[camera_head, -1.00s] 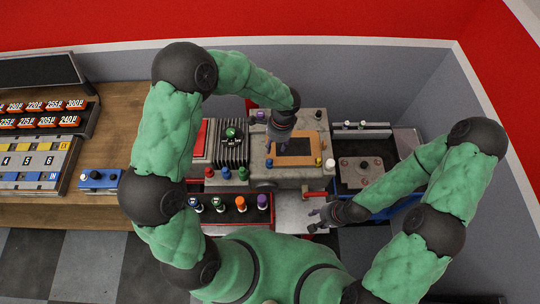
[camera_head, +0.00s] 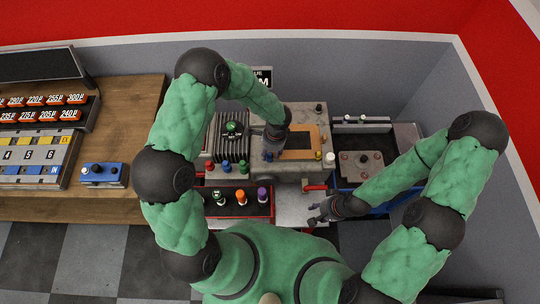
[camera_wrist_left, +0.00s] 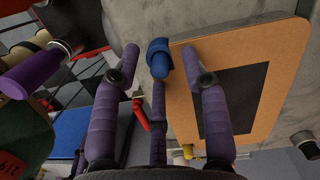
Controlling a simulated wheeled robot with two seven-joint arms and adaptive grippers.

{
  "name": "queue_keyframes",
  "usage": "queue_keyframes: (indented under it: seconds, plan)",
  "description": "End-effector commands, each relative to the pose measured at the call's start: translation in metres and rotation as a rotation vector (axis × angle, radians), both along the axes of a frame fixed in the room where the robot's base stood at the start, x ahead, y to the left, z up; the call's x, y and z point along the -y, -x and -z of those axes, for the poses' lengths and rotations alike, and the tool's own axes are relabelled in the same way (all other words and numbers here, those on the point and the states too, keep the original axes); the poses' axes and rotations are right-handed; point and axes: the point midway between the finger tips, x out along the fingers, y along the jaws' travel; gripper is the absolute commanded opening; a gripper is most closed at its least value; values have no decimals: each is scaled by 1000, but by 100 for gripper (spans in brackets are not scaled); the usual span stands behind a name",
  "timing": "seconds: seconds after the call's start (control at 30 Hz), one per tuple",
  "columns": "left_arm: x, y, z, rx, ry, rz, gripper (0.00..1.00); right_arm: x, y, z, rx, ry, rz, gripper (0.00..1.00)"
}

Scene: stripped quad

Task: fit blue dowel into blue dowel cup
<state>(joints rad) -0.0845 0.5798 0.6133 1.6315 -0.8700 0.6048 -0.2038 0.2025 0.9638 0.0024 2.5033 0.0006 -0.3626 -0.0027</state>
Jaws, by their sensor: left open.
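A small blue piece, which looks like the blue dowel (camera_head: 269,156), stands at the front of the grey machine top, left of an orange-framed board. In the left wrist view the blue dowel (camera_wrist_left: 159,58) lies between the spread fingers, apart from both. My left gripper (camera_head: 272,146) is open and empty over it. Another blue-topped piece (camera_head: 226,169) stands further left, between a red one and a green one. I cannot tell which piece is the blue dowel cup. My right gripper (camera_head: 315,214) looks open and empty, low in front of the machine.
The orange-framed board (camera_head: 312,133) lies close beside my left fingers. A red handle (camera_head: 316,187) sticks out at right. A wooden table (camera_head: 120,209) is at left.

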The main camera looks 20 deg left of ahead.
Motion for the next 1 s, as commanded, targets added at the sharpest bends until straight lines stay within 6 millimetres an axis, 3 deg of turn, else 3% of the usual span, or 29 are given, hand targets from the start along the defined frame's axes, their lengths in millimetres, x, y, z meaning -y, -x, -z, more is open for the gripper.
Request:
queue_keyframes:
  seconds: [0.1,0.27,0.3,0.77,1.0]
  plan:
    - [0,0,0,0,0,0,45,0,0,0,0,0,0,40]
    - [0,0,0,0,0,0,2,0,0,0,0,0,0,40]
    - [0,0,0,0,0,0,0,0,0,0,0,0,0,40]
    - [0,0,-4,1,-1,-1,0,0,0,0,0,0,0,40]
    - [0,-1,-27,4,0,0,0,0,0,3,0,0,0,40]
